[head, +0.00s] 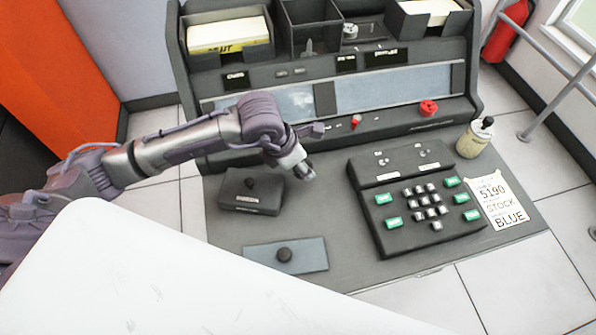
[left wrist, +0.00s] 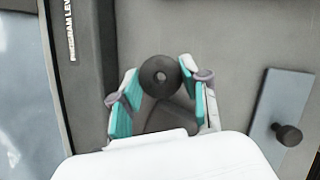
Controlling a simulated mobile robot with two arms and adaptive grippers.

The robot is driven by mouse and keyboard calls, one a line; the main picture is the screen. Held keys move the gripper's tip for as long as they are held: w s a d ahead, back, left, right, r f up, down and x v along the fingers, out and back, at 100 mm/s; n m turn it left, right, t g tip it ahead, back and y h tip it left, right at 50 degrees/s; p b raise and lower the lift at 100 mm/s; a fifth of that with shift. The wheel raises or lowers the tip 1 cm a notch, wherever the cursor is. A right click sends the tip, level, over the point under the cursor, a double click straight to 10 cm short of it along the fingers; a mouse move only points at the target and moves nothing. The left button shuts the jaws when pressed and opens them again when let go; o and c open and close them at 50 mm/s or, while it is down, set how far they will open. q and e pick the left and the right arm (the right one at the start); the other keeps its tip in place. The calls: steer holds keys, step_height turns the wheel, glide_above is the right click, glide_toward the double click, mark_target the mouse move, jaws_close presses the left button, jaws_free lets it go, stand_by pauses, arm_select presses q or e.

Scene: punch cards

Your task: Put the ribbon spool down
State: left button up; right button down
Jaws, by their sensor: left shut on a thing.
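The ribbon spool (left wrist: 160,76) is a dark round disc with a small centre hole. In the left wrist view it sits between the fingertips of my left gripper (left wrist: 160,80), which is shut on it with a teal pad on either side. In the head view my left gripper (head: 303,169) hangs above the desk, right of a dark box with a knob (head: 247,195). The spool is not clearly distinguishable there. A blue-grey plate with a dark knob (head: 308,252) lies on the desk in front; it also shows in the left wrist view (left wrist: 268,112). My right gripper is not in view.
A keypad unit (head: 400,240) with green keys stands right of the gripper. A bottle (head: 472,142) and a note card (head: 497,197) are at the right. The sloped console (head: 400,88) rises behind. The desk (head: 323,208) is bare between box and keypad.

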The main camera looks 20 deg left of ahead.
mark_target(297, 182)
arm_select(q)
steer(key=shift+s+a+f, duration=0.1)
steer(key=shift+a+f, duration=0.35)
steer(key=shift+f, duration=1.85)
steer(key=shift+f, duration=0.1)
steer(key=o, duration=1)
steer(key=shift+r+p, duration=0.2)
steer(key=shift+p, duration=0.1)
steer(key=b+v, duration=0.1)
steer(key=v, duration=1.1)
steer(key=shift+d+f, duration=0.1)
